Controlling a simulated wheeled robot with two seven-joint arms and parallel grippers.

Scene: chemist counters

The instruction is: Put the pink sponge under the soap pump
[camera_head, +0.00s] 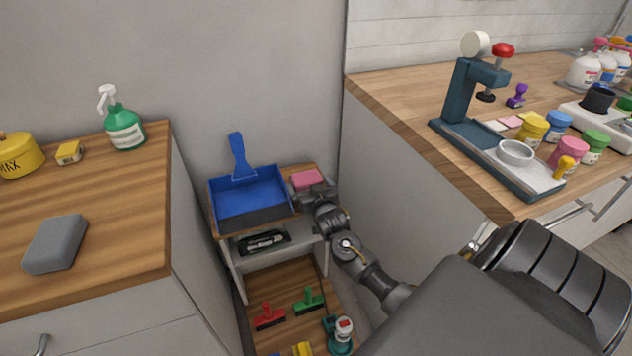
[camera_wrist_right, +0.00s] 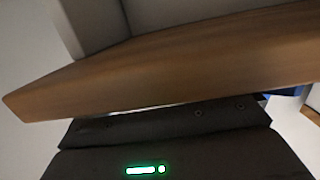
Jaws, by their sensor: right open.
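The pink sponge (camera_head: 306,179) lies on the wooden top of the small low shelf unit (camera_head: 283,248), just right of the blue dustpan. My right gripper (camera_head: 318,191) is at the near right side of the sponge, open; its fingertips are small and partly hidden, so I cannot tell if they touch it. White pump bottles with coloured tops (camera_head: 584,70) stand at the far right of the right counter; I cannot tell which one is the soap pump. The right wrist view shows a wooden board edge (camera_wrist_right: 170,65) close in front of the gripper body. My left gripper is out of view.
The blue dustpan (camera_head: 250,200) fills the left of the shelf top. Brushes (camera_head: 309,301) lie below. A press (camera_head: 470,110) and jars (camera_head: 557,127) crowd the right counter. The left counter holds a grey block (camera_head: 55,244) and a green spray bottle (camera_head: 124,130).

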